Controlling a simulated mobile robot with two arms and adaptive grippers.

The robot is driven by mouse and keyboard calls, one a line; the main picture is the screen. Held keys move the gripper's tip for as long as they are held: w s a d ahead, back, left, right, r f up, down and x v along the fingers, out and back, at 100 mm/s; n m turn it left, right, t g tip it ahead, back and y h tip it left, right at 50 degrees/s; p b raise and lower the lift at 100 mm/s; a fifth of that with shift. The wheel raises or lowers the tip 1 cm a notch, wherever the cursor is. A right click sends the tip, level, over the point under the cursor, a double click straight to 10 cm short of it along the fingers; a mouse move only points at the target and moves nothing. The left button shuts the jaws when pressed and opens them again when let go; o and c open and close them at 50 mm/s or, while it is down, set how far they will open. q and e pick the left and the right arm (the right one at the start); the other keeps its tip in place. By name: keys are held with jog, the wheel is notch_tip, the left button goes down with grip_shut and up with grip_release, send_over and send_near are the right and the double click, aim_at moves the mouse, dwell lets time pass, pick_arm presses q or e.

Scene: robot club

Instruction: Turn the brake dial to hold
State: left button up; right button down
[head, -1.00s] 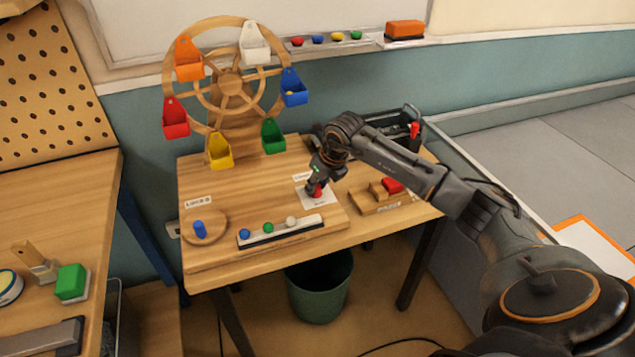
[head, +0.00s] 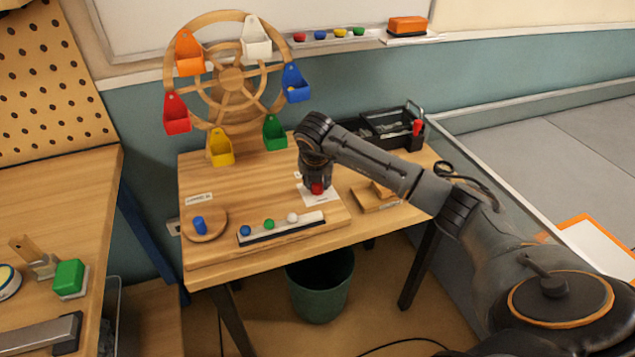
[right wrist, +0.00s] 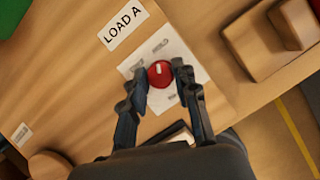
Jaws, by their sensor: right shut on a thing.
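The brake dial (head: 317,190) is a round red knob on a white card (head: 312,201) near the middle of the wooden board. In the right wrist view the dial (right wrist: 161,78) shows a short pale mark on its top, and the card (right wrist: 190,95) has small print that I cannot read. My right gripper (right wrist: 160,69) is shut on the dial, one finger on each side of it. In the head view the right gripper (head: 317,184) comes down onto the dial from above. My left gripper is not in view.
A wooden wheel (head: 231,79) with coloured buckets stands behind the board. A tray with blue, green and white balls (head: 282,230) lies in front of the dial. A black caddy (head: 385,128) stands behind my arm.

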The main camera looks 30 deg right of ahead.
jog(key=shift+m, duration=0.3)
jog(key=c, duration=1)
grip_release()
jog(key=shift+r, duration=0.1)
jog(key=v, duration=1.1)
jog(key=shift+a+r, duration=0.15)
jog(key=shift+r, duration=0.25)
